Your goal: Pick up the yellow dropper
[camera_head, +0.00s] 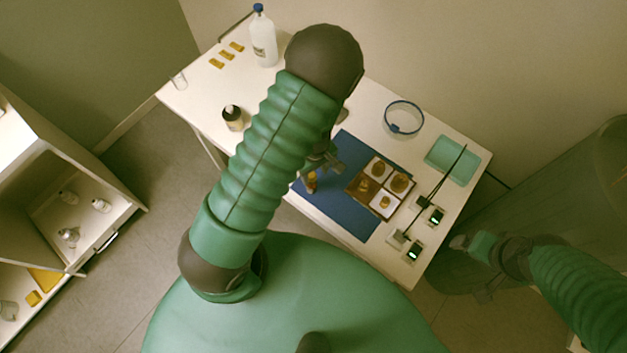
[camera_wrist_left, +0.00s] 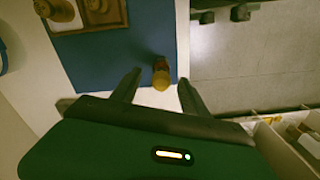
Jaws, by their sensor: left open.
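A small amber-yellow dropper (camera_head: 312,182) stands near the left edge of the blue mat (camera_head: 335,212), partly hidden by my left arm in the head view. In the left wrist view the yellow dropper (camera_wrist_left: 161,76) shows a rounded yellow end and a darker brown part, between my fingertips in the picture. My left gripper (camera_head: 326,158) is over the mat, close to the dropper. In the wrist view the left gripper (camera_wrist_left: 159,77) has its fingers apart on either side of it; no contact is visible. My right gripper (camera_head: 462,243) hangs off the table's right side, small and unclear.
A wooden tray (camera_head: 366,202) with several compartments of brown items lies on the mat.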

